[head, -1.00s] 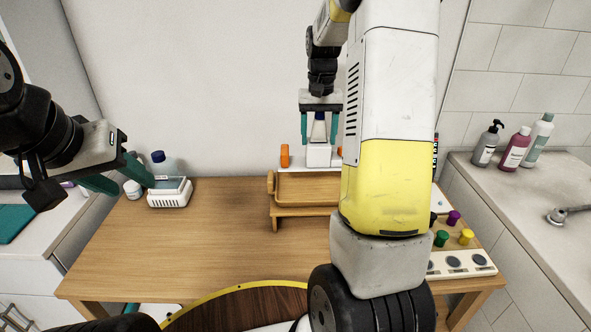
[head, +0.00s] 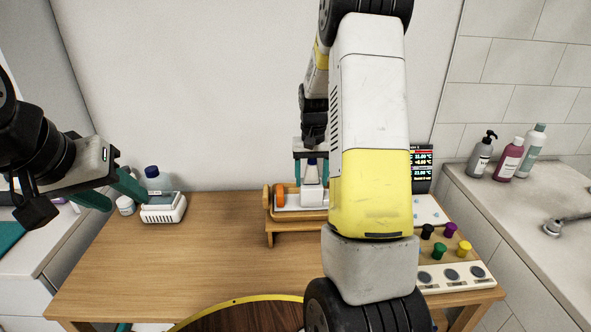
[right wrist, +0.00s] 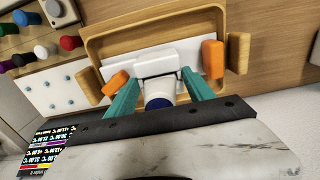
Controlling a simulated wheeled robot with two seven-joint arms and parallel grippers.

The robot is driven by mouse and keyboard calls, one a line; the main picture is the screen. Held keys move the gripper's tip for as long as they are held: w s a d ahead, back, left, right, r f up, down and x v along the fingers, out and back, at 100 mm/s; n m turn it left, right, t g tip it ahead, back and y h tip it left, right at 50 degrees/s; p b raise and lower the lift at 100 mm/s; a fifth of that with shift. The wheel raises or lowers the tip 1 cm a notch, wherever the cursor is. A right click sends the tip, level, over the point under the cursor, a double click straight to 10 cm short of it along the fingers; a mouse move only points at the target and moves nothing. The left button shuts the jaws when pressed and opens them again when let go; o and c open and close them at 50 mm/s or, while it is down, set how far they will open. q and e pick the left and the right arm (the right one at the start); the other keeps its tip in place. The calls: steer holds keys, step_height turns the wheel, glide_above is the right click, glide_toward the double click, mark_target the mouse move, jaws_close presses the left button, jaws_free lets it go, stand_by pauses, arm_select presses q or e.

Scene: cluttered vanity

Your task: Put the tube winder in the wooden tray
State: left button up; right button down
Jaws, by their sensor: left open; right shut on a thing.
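The tube winder (head: 312,197) is a white base with an orange block at its left end and a blue-topped white body in the middle. My right gripper (head: 311,178) is shut on that body from above. The right wrist view shows the winder (right wrist: 154,66) with both orange ends between the tray's end handles. The wooden tray (head: 284,215) is raised on the table's back; the winder is within its outline, low at its rim. Whether it touches the tray floor cannot be told. My arm hides the tray's right part. My left gripper (head: 112,191) is open and empty at far left.
A white basket (head: 163,209) with a blue-capped bottle (head: 156,180) stands by my left gripper. A panel with coloured knobs (head: 439,251) and a dark display (head: 422,165) are at right. Several bottles stand on the sink counter (head: 480,195). The table's middle left is clear.

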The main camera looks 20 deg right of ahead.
steer(key=shift+f, duration=0.1)
steer(key=shift+c, duration=1.9)
jaws_free()
step_height(320, 180, up, 12)
steer(key=shift+r, duration=0.1)
steer(key=s+a+r+n+t+y, duration=0.1)
steer(key=s+a+r+n+t, duration=0.15)
steer(key=s+a+r, duration=0.7)
steer(key=s+a+t, duration=0.2)
steer(key=s, duration=0.5)
steer(key=s+a+f+n+t+y, duration=0.1)
steer(key=s, duration=0.6)
steer(key=shift+s+a+t, duration=0.2)
steer(key=shift+a+t, duration=0.15)
